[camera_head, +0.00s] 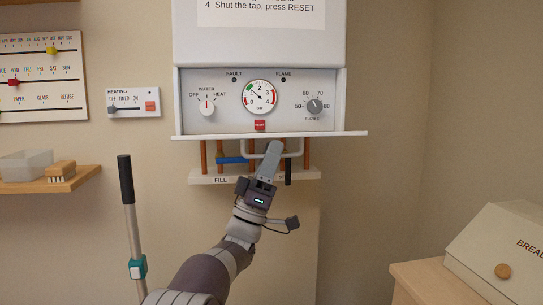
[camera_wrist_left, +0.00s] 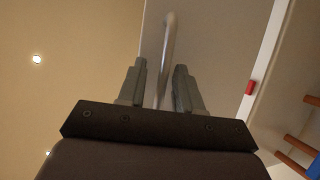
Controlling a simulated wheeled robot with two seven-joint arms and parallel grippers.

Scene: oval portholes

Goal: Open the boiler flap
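The boiler flap (camera_head: 200,136) is folded down below the control panel and shows nearly edge-on as a thin white strip. Its pale bar handle (camera_head: 292,154) hangs under it. In the left wrist view the handle (camera_wrist_left: 169,45) runs up between the fingers, in front of the flap's grey face (camera_wrist_left: 211,45). My left gripper (camera_head: 273,150) is just below the flap, at the handle. Its fingers (camera_wrist_left: 160,85) are apart, with a gap on each side of the bar. My right gripper is not in view.
The exposed panel has a water knob (camera_head: 207,106), a gauge (camera_head: 259,97), a red reset button (camera_head: 260,125) and a grey knob (camera_head: 315,105). Copper pipes (camera_head: 204,155) and a blue part (camera_head: 231,160) sit beneath. A black-handled pole (camera_head: 126,180) stands left; a bread box (camera_head: 503,271) is right.

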